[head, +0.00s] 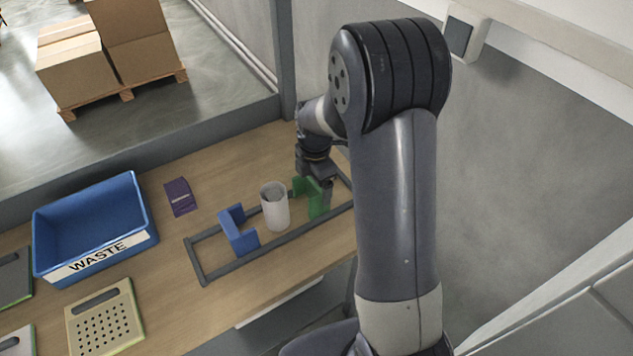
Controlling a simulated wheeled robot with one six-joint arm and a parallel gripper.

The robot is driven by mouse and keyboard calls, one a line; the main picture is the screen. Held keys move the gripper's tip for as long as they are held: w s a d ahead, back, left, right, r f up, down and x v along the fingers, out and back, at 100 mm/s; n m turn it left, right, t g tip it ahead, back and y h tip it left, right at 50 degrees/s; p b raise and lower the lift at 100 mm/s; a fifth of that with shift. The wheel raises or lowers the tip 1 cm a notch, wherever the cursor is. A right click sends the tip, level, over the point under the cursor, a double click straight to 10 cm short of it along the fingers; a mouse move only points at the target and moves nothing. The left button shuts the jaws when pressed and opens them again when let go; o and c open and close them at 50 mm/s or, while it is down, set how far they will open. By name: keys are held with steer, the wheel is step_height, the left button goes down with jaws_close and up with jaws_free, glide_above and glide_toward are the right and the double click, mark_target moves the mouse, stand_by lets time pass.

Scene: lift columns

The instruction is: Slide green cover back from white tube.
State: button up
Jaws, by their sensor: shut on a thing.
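The white tube (275,208) stands upright inside a dark rail frame (203,276) on the wooden table. The green cover (315,199) is to the right of the tube, with a small gap seeming to lie between them. A blue cover (239,236) sits on the rails to the left of the tube, apart from it. My gripper (324,190) points down at the green cover's right side and is shut on it. The fingertips are partly hidden by the cover and my arm.
A blue bin (150,233) marked WASTE stands at the left. A purple item (180,197) lies between bin and rails. A perforated beige board (107,318) lies at the front left. Cardboard boxes (72,65) on a pallet stand beyond the table. The table behind the tube is clear.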

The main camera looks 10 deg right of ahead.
steer(key=o, duration=1)
step_height(320, 180, up, 11)
steer(key=b, duration=0.1)
steer(key=shift+f, duration=0.25)
step_height(320, 180, down, 11)
steer(key=shift+r+p, duration=0.2)
steer(key=shift+p, duration=0.3)
